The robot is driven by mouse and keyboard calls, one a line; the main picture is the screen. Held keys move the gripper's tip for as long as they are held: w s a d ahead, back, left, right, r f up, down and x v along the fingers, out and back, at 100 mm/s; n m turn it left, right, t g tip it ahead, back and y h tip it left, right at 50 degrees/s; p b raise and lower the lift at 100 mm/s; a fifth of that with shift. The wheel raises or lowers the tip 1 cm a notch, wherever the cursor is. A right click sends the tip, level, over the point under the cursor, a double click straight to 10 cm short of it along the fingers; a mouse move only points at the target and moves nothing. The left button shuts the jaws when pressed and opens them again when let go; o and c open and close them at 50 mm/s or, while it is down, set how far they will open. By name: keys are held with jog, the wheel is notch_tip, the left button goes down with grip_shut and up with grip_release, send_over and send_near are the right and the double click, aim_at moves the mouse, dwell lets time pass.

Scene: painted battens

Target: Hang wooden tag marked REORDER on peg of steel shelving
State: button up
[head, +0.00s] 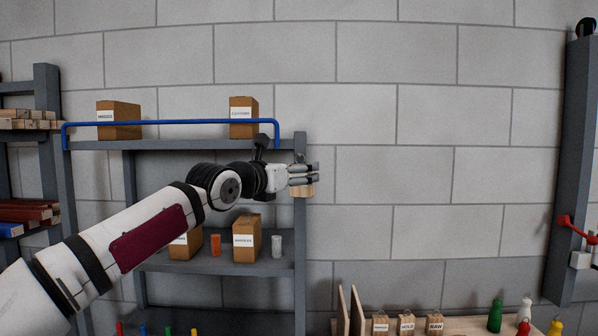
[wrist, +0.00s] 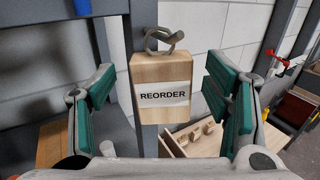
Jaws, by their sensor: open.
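The wooden tag (wrist: 163,72) marked REORDER hangs upright by its metal ring (wrist: 163,42) in the wrist view, against the grey post of the steel shelving. The ring appears to be around a peg, though the peg itself is hard to make out. In the head view the tag (head: 302,191) shows partly behind my gripper at the right post of the shelving (head: 300,240). My gripper (wrist: 163,105) is open, its green pads standing clear of the tag on both sides. In the head view my gripper (head: 312,174) is level with the upper part of the post.
Cardboard boxes (head: 120,120) stand on the shelves, and a blue rail (head: 170,122) runs along the top shelf. Several other tags (head: 407,325) stand on a bench at the lower right, near coloured bottles (head: 495,315). The wall right of the post is clear.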

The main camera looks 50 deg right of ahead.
jog(key=s+a, duration=0.1)
jog(key=a, duration=0.8)
jog(key=shift+s+a, duration=0.3)
jog(key=shift+s, duration=0.1)
